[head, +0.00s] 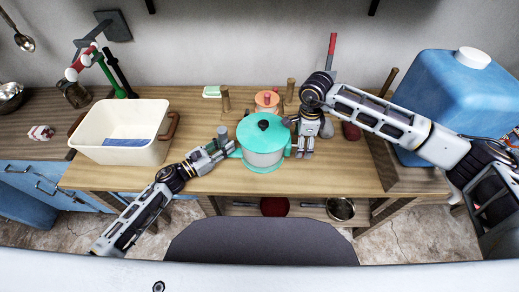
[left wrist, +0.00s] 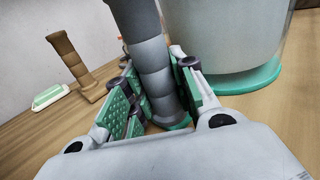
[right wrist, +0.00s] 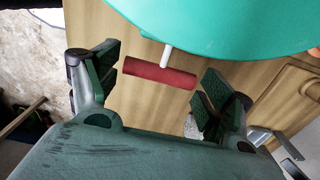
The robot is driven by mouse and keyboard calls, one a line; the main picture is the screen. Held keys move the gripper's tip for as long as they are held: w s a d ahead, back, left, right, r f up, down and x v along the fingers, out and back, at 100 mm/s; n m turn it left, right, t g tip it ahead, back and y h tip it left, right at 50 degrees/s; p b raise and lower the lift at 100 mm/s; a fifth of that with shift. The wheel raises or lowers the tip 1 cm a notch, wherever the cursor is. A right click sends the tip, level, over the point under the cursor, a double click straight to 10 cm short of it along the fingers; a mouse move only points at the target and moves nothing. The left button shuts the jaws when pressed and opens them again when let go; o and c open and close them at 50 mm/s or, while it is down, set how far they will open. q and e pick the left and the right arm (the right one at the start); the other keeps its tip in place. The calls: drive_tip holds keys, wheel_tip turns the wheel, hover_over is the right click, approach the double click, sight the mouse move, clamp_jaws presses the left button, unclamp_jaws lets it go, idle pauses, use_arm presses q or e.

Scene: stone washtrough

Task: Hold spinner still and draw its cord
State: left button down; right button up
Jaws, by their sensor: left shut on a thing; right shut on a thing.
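The spinner (head: 262,157) stands upright on the wooden table, with a clear bowl, teal lid and teal base. A grey ribbed post (left wrist: 148,55) rises at its left side. My left gripper (head: 224,145) is shut around this post, with green pads on both sides in the left wrist view (left wrist: 155,92). My right gripper (head: 299,146) is at the spinner's right side. In the head view the handle is hidden.
A cream basin (head: 122,135) stands left and a blue water container (head: 455,100) right. An orange-lidded pot (head: 267,100) and wooden posts (head: 226,99) stand behind the spinner. The table front between the basin and my left arm is clear.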

drive_tip(key=shift+s+d+f, duration=0.1)
drive_tip(key=shift+s+f, duration=0.1)
drive_tip(key=shift+f, duration=0.2)
drive_tip(key=shift+s+d, duration=0.2)
drive_tip(key=shift+d, duration=4.4)
drive_tip(key=shift+a, duration=0.1)
drive_tip(key=shift+w+a, duration=0.2)
drive_tip(key=shift+a, duration=4.35)
